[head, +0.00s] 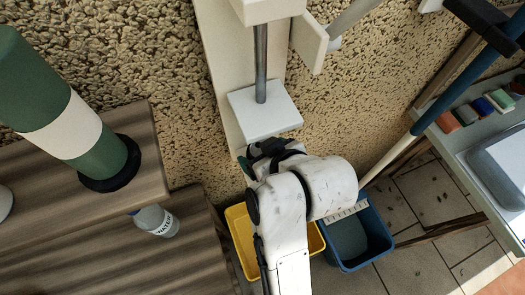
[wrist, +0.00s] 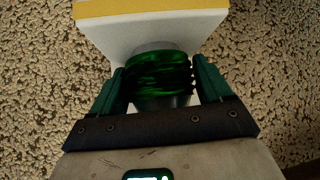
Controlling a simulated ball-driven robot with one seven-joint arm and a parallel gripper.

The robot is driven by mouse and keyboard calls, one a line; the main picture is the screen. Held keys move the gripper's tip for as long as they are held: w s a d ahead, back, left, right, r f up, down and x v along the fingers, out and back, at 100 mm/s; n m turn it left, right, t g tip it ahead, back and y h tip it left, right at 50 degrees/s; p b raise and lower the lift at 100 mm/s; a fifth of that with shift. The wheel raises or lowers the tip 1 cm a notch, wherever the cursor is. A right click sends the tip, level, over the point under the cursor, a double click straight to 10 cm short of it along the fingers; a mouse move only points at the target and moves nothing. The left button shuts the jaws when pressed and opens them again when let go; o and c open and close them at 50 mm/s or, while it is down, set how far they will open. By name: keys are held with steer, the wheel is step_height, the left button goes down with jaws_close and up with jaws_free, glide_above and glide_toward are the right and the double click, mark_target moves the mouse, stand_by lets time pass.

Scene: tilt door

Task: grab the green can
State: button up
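The green can (wrist: 160,72) is shiny and dark green, with a grey end, in the middle of the wrist view. It sits between the two dark green fingers of my gripper (wrist: 159,78), one at each side. The fingers lie very close to its sides; I cannot tell whether they press on it. In the head view my gripper (head: 268,152) is just below a white block, and the can is hidden behind my wrist.
The white block (head: 264,110) hangs on a rod near the speckled wall (head: 345,90). A yellow bin (head: 242,238) and a blue bin (head: 352,240) stand below. A wooden shelf (head: 45,185) with a green-white cylinder (head: 65,120) is left; a water bottle (head: 157,221) is below it.

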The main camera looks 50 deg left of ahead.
steer(key=c, duration=0.9)
steer(key=shift+o, duration=0.2)
steer(key=shift+r, duration=0.15)
steer(key=shift+r, duration=0.6)
step_height(320, 180, up, 2)
steer(key=shift+r+b, duration=0.15)
steer(key=shift+b, duration=0.15)
steer(key=s+d, duration=0.1)
steer(key=d, duration=0.7)
steer(key=s+d+p, duration=0.1)
steer(key=s+d, duration=0.1)
steer(key=d, duration=0.7)
steer(key=shift+s+d, duration=0.25)
steer(key=shift+d, duration=0.05)
